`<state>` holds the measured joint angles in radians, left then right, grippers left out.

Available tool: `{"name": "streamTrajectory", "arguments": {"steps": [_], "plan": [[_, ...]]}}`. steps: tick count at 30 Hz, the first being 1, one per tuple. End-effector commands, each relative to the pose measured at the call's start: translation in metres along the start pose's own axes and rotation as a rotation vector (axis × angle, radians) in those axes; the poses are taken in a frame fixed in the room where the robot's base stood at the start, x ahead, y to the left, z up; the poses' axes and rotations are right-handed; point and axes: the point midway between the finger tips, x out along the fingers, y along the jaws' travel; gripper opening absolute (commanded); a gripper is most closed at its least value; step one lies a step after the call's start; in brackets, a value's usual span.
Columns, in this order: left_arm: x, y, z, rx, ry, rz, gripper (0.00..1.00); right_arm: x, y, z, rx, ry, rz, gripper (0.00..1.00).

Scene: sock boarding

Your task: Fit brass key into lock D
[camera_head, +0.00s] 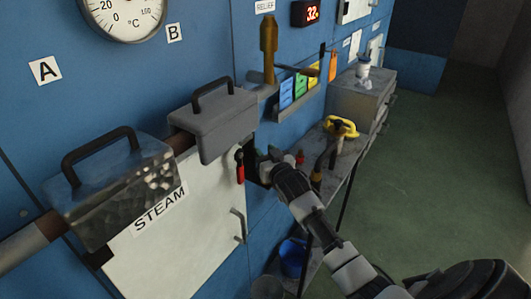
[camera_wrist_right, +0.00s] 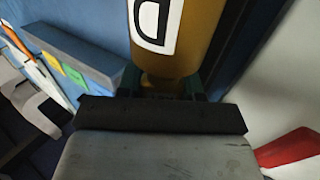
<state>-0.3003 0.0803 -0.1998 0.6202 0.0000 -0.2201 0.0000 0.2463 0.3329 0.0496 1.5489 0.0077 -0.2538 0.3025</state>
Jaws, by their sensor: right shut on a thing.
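My right gripper (camera_head: 264,161) reaches in from the lower right of the head view, by a dark recess (camera_head: 254,168) beside the white STEAM panel. In the right wrist view its fingers (camera_wrist_right: 165,92) are shut on a brass-coloured body, which I take for the brass key (camera_wrist_right: 158,65). It carries a white label with a black D. Its far end is out of the frame. In the head view the gripper hides the key, and I cannot tell whether it touches a lock. No lock marked D can be made out. My left gripper is not in view.
A red-handled item (camera_head: 240,166) hangs just left of the gripper. Grey handled covers (camera_head: 222,125) sit on the pipe. Coloured cards (camera_head: 300,87) stand in a wall rack. A yellow-handled item (camera_head: 342,128) is on the bench. Green floor (camera_head: 440,150) is clear at right.

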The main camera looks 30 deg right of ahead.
Motion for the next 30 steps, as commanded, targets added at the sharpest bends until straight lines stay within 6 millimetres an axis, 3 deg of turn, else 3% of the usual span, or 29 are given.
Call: {"name": "streamTrajectory", "arguments": {"steps": [13,14,19,30], "plan": [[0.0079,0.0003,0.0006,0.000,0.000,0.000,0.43,0.0000,0.0000,0.0117,0.000,0.001,0.000,0.10],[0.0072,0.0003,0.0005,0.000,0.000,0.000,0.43,0.0000,0.0000,0.0108,0.000,0.002,0.000,0.39],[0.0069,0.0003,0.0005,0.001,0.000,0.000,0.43,0.0000,0.0000,0.0105,0.000,0.001,0.000,0.65],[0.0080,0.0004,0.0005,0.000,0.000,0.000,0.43,-0.0054,0.0000,0.0118,0.000,0.000,0.000,0.66]]}}
